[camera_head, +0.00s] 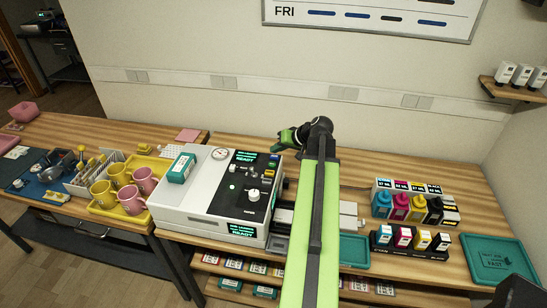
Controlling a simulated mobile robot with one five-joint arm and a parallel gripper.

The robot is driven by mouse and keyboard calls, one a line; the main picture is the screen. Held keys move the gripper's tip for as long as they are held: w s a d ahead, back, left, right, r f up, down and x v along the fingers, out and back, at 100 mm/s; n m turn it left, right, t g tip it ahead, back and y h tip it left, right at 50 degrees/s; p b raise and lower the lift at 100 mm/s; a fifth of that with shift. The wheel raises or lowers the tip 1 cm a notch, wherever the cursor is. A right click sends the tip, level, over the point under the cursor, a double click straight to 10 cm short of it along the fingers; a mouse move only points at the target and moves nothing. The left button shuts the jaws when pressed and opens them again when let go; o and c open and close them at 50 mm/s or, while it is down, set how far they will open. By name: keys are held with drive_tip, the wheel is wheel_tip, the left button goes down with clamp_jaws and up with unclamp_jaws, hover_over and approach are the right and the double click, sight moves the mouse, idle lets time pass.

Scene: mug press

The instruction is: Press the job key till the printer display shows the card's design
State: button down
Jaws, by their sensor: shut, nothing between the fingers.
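The white printer (185,205) stands on the wooden bench with a black control panel (238,205) on its top. A small display (244,157) at the panel's far end reads READY, and a front display (243,230) also reads READY; their other line is too small to read. The panel carries a white knob (254,194), a green light (232,187) and small keys at its right edge; I cannot tell which is the job key. My gripper (277,147) is shut and empty, pointing left above the printer's far right corner. I cannot make out the design card.
A teal box (181,168) and a round gauge (220,153) are on the printer. Pink and yellow mugs (131,199) stand in a yellow tray (112,212) at left. Several ink bottles (415,206) and a teal tray (497,259) are at right. My green arm hides the bench beside the printer.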

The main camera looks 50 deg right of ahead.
sight(276, 157)
drive_tip(key=shift+r+p, duration=2.55)
drive_tip(key=shift+r, duration=0.05)
drive_tip(key=shift+f, duration=0.1)
